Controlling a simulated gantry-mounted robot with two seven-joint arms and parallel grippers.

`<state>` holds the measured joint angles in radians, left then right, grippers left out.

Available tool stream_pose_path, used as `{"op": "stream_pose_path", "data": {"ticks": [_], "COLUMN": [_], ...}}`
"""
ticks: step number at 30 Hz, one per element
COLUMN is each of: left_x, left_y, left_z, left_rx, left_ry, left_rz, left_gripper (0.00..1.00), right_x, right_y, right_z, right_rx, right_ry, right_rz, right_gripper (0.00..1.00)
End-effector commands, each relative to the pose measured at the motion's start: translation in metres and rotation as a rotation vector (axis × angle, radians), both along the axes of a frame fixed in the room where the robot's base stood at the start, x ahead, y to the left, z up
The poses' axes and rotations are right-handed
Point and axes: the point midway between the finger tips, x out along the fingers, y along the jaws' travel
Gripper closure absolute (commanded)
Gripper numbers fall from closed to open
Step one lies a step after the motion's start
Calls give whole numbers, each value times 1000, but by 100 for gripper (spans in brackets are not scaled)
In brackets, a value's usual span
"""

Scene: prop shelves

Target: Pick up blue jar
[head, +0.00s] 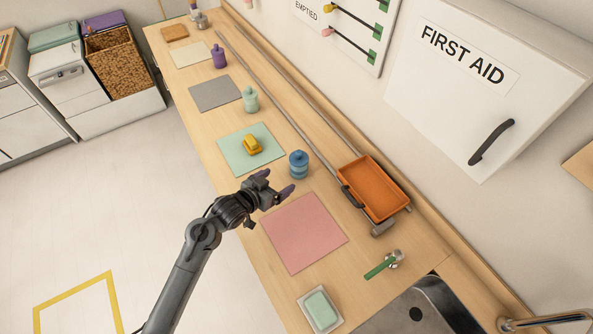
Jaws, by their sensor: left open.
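The blue jar (298,165) stands upright on the wooden counter, between the mint green mat and the pink mat, close to the orange tray. My left gripper (279,186) is just below and left of the jar in the head view. It is open and empty, with its fingers pointing toward the jar's side. The fingertips appear apart from the jar, though the exact gap is hard to judge. My right gripper is not in view.
An orange tray (371,190) lies right of the jar. A yellow object (252,145) sits on the mint mat (236,136). A pale green jar (250,99) and a purple bottle (219,56) stand farther back. The pink mat (303,233) is empty. A metal sink (413,312) is at lower right.

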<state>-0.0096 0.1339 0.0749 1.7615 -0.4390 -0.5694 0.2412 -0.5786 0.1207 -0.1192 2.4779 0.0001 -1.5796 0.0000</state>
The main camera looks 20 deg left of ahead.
Motion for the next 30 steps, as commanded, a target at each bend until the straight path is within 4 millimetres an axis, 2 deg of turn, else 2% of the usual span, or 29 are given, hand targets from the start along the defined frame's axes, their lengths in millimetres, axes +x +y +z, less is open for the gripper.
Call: {"op": "stream_pose_path", "data": {"ticks": [1,6,15,25,30], "left_x": [7,22,57,75,93], "left_y": [1,0,-9,-14,-20], "left_z": [-3,4,-8,-18,-29], "left_rx": [1,1,0,1,-1], "left_ry": [-20,-51,-55,-53,-53], "left_rz": [1,2,2,2,2], "left_gripper": [9,9,9,9,9], "right_x": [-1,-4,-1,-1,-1], "right_y": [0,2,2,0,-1], "right_z": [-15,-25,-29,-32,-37], "right_rx": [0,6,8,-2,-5], "right_ry": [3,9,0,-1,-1], "right_rz": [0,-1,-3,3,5], "right_gripper": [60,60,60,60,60]}}
